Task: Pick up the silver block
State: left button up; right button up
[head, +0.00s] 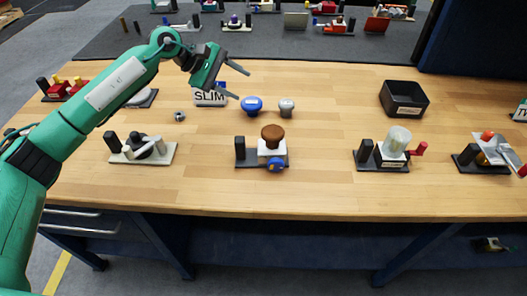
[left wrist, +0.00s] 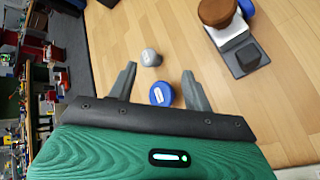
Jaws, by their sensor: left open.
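A small silver-grey rounded piece (head: 287,107) stands on the wooden table, just right of a blue round piece (head: 252,104). A smaller silver nut-like piece (head: 179,116) lies farther left. I cannot tell for certain which one is the silver block. My left gripper (head: 243,85) is open and empty, above the table near the blue piece. In the left wrist view the silver-grey piece (left wrist: 151,57) shows just beyond the fingertips, and the blue piece (left wrist: 161,94) appears between the fingers. My right gripper is out of view.
A valve fixture with a brown knob (head: 272,133) stands nearer the front edge. Other fixtures stand at left (head: 143,149) and right (head: 392,150). A black tray (head: 404,98) sits at back right. A white SLIM sign (head: 210,98) is behind the gripper. The table between the silver-grey piece and tray is clear.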

pick_arm(q)
jog(key=s+d+m+g+y, duration=0.2)
jog(key=s+d+m+y, duration=0.1)
jog(key=s+m, duration=0.15)
jog(key=m+y, duration=0.3)
jog(key=y, duration=0.4)
send_over(239, 139)
jog(key=shift+d+f, duration=0.35)
jog(key=shift+f, duration=0.3)
jog(key=shift+s+a+f+m, duration=0.1)
jog(key=shift+a+m, duration=0.05)
jog(key=shift+m, duration=0.1)
notch_tip(239, 139, down, 12)
jog(key=shift+a+r, duration=0.1)
jog(key=shift+a, duration=0.05)
grip_shut()
